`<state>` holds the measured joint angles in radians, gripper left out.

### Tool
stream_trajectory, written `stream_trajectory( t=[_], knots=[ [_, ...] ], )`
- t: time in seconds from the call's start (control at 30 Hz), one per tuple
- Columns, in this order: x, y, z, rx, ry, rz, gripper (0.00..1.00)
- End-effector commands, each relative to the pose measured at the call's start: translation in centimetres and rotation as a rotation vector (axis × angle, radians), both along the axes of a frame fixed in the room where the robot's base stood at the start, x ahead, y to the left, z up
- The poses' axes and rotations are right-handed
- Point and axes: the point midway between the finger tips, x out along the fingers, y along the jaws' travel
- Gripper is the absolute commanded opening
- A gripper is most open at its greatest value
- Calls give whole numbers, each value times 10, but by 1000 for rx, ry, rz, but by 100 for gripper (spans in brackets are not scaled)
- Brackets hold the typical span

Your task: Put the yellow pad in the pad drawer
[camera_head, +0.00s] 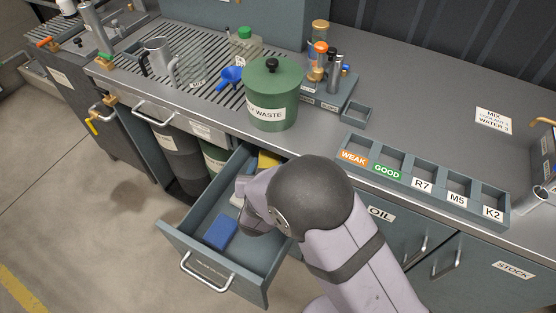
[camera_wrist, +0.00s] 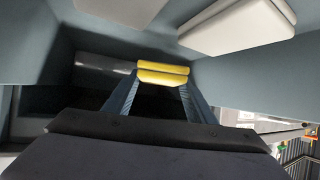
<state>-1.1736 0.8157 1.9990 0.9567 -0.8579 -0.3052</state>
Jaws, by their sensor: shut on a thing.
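The yellow pad (camera_wrist: 163,72) is between the two fingertips of my gripper (camera_wrist: 162,82) in the wrist view, and the gripper is shut on it. In the head view a yellow patch, the pad (camera_head: 268,160), shows at the back of the open drawer (camera_head: 196,221), inside its walls. Whether the pad touches the drawer floor I cannot tell. A blue pad (camera_head: 221,232) lies near the drawer front. A pale pad (camera_head: 238,199) is partly hidden by my arm. My gripper is hidden behind my arm in the head view.
A green waste bin (camera_head: 272,100) stands on the counter just above the drawer. Labelled trays (camera_head: 420,180) line the counter edge to the right. Closed cabinet doors (camera_head: 480,262) are at the lower right. Clear floor (camera_head: 80,210) lies to the left of the drawer.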

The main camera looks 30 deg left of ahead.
Motion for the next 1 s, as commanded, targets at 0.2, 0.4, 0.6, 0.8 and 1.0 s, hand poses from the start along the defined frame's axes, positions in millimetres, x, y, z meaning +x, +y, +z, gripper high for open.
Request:
stream_trajectory(
  t=[0.2, 0.4, 0.6, 0.8, 1.0],
  knots=[
    [23, 0, -12, -1, 1, -1, 29],
    [26, 0, -14, -1, 1, 1, 29],
    [43, -1, -22, -1, 1, -3, 29],
    [62, -1, -38, 0, 1, -2, 29],
    [66, 0, -42, 1, 0, 2, 29]
  ],
)
